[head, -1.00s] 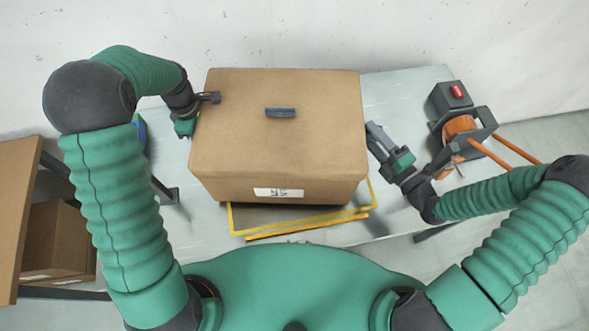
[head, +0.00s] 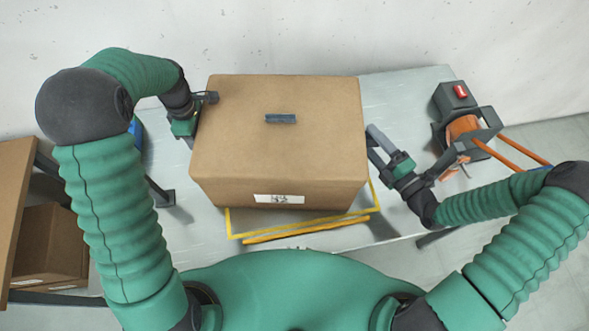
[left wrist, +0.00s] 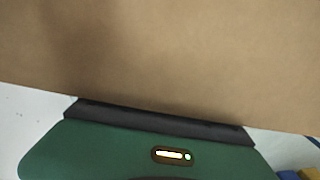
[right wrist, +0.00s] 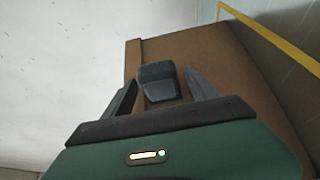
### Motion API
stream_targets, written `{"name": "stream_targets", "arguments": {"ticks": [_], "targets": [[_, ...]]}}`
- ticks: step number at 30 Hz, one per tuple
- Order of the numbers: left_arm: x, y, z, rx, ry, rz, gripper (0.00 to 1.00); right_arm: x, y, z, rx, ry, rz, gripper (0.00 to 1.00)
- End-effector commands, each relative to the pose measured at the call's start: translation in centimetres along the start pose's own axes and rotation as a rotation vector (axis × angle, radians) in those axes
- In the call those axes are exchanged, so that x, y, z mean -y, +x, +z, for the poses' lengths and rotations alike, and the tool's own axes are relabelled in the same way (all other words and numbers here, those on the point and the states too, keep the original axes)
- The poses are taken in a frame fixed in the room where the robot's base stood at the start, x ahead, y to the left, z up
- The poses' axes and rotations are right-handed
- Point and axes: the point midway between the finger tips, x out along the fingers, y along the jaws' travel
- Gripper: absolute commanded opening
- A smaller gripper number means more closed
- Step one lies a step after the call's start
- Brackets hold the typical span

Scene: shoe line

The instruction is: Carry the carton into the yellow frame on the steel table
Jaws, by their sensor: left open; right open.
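The brown carton (head: 275,155) stands upright over the yellow frame (head: 300,235) on the steel table (head: 405,95). It hides the rear of the frame; I cannot tell whether its base sits fully inside. My left gripper (head: 204,112) is open at the carton's left side, one finger showing by the top edge. In the left wrist view the carton (left wrist: 180,55) fills most of the picture and the fingers are hidden. My right gripper (head: 374,145) is open at the carton's right side. In the right wrist view its fingers (right wrist: 160,95) stand either side of a dark handle (right wrist: 158,82).
A dark device with a red button (head: 455,98) and an orange reel (head: 463,128) stand at the table's right. A shelf with another carton (head: 48,240) is at the left. A pale wall (head: 300,30) closes the back.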

Motion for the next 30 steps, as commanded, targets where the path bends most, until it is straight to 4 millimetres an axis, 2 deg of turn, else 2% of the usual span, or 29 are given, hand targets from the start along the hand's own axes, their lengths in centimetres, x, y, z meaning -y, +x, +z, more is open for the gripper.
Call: {"name": "stream_targets", "arguments": {"ticks": [3, 9, 12, 16, 20, 27, 30], "targets": [[-0.1, -3.3, 0.0, -0.001, 0.0, 0.007, 0.49, 0.0, 0.0, 0.0, 0.0, 0.0, 0.0, 0.67], [-0.1, -7.8, 0.0, -0.001, 0.0, 0.004, 0.49, 0.0, 0.0, 0.0, 0.0, 0.0, 0.0, 0.67], [-0.1, -9.0, 0.0, -0.001, 0.0, 0.002, 0.49, 0.0, 0.0, 0.0, 0.0, 0.0, 0.0, 0.67], [-0.1, -9.6, 0.1, 0.0, 0.0, -0.001, 0.49, 0.1, -0.6, 0.0, 0.0, 0.0, -0.001, 0.67], [0.0, -9.6, 0.1, 0.0, 0.0, 0.0, 0.49, 0.1, -3.1, 0.1, 0.003, 0.0, -0.003, 0.67], [-0.1, -9.5, 0.1, 0.0, 0.0, 0.0, 0.49, 0.1, -9.3, 0.2, 0.004, 0.0, -0.002, 0.67], [-0.1, -9.5, 0.1, 0.0, 0.0, 0.0, 0.49, 0.1, -11.0, 0.2, 0.003, 0.0, -0.001, 0.67]]}}
